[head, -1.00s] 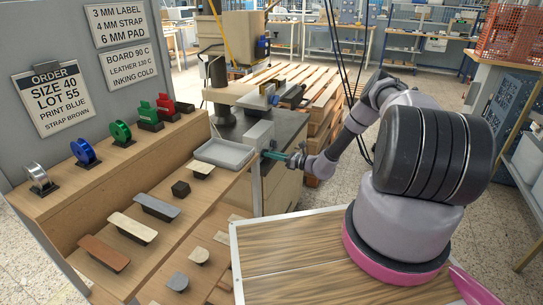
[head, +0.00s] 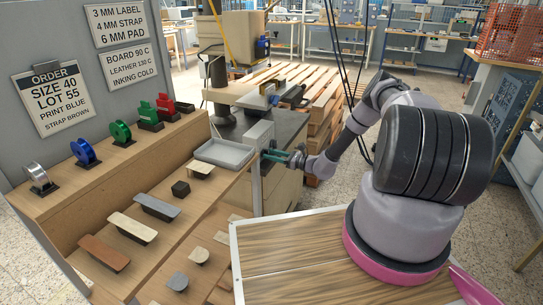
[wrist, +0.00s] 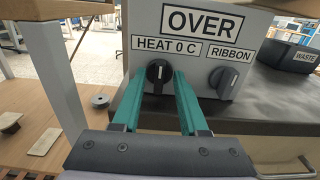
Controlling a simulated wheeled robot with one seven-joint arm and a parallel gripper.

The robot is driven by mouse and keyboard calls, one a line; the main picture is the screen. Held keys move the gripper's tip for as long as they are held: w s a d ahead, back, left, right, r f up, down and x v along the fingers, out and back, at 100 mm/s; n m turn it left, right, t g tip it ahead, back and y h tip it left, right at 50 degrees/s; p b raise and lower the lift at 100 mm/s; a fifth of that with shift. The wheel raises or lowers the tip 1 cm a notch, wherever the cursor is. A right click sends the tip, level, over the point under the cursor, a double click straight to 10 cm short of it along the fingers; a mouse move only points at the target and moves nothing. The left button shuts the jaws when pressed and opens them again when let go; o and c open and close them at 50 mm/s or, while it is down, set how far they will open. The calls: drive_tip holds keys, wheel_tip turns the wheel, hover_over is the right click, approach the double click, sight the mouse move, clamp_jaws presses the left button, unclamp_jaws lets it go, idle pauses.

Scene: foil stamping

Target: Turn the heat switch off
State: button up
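The heat switch (wrist: 159,76) is a round black knob on the front of a grey box (head: 259,136), under a label reading HEAT 0 C. A pale mark on the knob points about straight up. My gripper (wrist: 159,80) has two teal fingers, one on each side of the knob, with the tips near its edges. The fingers are apart, and I cannot tell whether they touch the knob. In the head view my gripper (head: 278,156) is at the front of the box, and the knob is too small to make out.
A sign reading OVER (wrist: 202,22) is above. A black waste bin (wrist: 290,54) stands to the right. A grey tray (head: 224,152) and a wooden shelf unit with pads (head: 130,228) are left of the gripper.

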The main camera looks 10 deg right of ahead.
drive_tip(key=shift+d, duration=0.1)
drive_tip(key=v, duration=1)
drive_tip(key=shift+s+d, duration=0.2)
drive_tip(key=shift+s, duration=0.05)
drive_tip(key=s+a+r+n+g+h, duration=0.25)
drive_tip(key=r+n, duration=0.25)
drive_tip(key=r, duration=0.6)
drive_tip(key=s+a+r+n+g+h, duration=0.1)
drive_tip(key=s+r+n+g, duration=0.25)
drive_tip(key=r, duration=0.75)
drive_tip(key=s+a+r+n+g+h, duration=0.15)
drive_tip(key=r+n+g, duration=0.35)
drive_tip(key=r, duration=0.6)
drive_tip(key=s+r+n+t+h, duration=0.3)
drive_tip(key=s+r, duration=0.7)
drive_tip(key=s, duration=0.3)
drive_tip(key=s+d+r+n+t+h, duration=0.1)
drive_tip(key=s+r+n+t+h, duration=0.3)
drive_tip(key=s+r, duration=0.7)
drive_tip(key=shift+s+d+t+h, duration=0.2)
drive_tip(key=shift+s+t+h, duration=0.1)
drive_tip(key=shift+s, duration=0.9)
